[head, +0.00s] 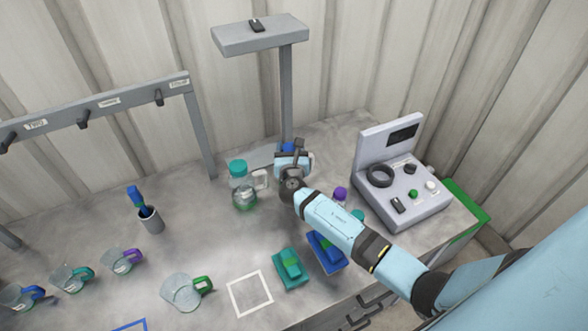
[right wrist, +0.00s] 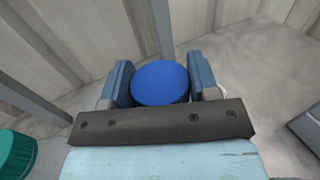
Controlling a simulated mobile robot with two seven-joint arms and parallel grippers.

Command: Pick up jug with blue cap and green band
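The jug with the blue cap (head: 288,147) stands at the back of the table near the grey post, mostly hidden behind my right gripper (head: 292,163). In the right wrist view its round blue cap (right wrist: 160,83) lies between the two fingers of my right gripper (right wrist: 160,80). The fingers flank the cap closely on both sides. I cannot tell whether they press on the jug. Its body and any green band are hidden. My left gripper is not in view.
A teal-capped jug (head: 238,168) with a white handle stands just left of my right gripper. A purple cap (head: 340,193) shows beside my right forearm. A grey console (head: 400,195) stands at right. Handled measuring cups (head: 182,292) line the front left.

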